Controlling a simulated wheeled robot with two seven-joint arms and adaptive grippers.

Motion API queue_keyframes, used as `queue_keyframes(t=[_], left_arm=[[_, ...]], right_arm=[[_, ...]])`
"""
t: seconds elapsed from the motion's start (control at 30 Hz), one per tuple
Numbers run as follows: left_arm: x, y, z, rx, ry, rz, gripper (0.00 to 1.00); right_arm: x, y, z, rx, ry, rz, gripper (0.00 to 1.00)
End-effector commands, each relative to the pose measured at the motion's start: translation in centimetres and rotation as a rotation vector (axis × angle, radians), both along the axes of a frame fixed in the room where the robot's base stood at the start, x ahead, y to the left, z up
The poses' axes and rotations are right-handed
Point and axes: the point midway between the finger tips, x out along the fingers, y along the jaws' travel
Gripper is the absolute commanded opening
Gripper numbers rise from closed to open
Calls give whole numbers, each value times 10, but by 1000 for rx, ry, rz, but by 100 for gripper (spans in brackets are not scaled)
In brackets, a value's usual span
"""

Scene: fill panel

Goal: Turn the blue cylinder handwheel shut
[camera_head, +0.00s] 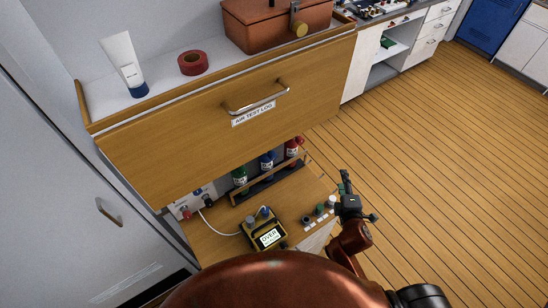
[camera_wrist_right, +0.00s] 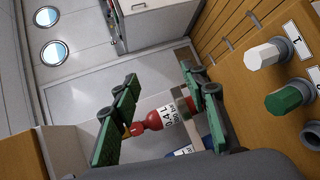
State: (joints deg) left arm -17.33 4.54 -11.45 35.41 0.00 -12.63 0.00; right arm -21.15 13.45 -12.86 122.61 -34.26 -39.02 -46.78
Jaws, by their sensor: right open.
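The blue cylinder (camera_head: 267,162) stands in the rack under the drawer, between the green cylinder (camera_head: 240,178) and the red cylinder (camera_head: 292,148). Its handwheel is too small to make out. My right gripper (camera_head: 358,200) is open, to the right of the rack and beside the panel's right edge, apart from the cylinders. In the right wrist view its green fingers (camera_wrist_right: 160,112) are spread, with the red cylinder (camera_wrist_right: 154,122) showing beyond the gap. Part of the blue cylinder (camera_wrist_right: 207,143) shows low there, mostly hidden by my gripper. My left gripper is out of view.
A yellow meter (camera_head: 267,236) reading "OVER" stands on the panel with a white hose. Knobs (camera_head: 320,209) line the panel's right side, near my right gripper. The floor to the right is clear.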

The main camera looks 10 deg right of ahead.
Motion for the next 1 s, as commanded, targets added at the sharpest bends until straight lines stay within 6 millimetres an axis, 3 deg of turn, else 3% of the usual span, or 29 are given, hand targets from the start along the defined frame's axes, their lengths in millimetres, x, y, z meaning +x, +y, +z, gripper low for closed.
queue_keyframes(t=[0.17,0.3,0.5,0.6,0.73,1.0], left_arm=[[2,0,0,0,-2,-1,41],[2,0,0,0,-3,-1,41],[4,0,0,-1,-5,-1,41],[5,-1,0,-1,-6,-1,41],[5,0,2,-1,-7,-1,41],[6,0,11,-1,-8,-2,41]], right_arm=[[36,41,29,-335,-100,220,41],[59,97,48,-698,-208,447,41],[66,175,48,-1137,-355,716,41],[64,195,44,-1243,-395,782,41],[68,206,43,-1292,-417,811,41],[105,224,44,-1290,-417,810,41]])
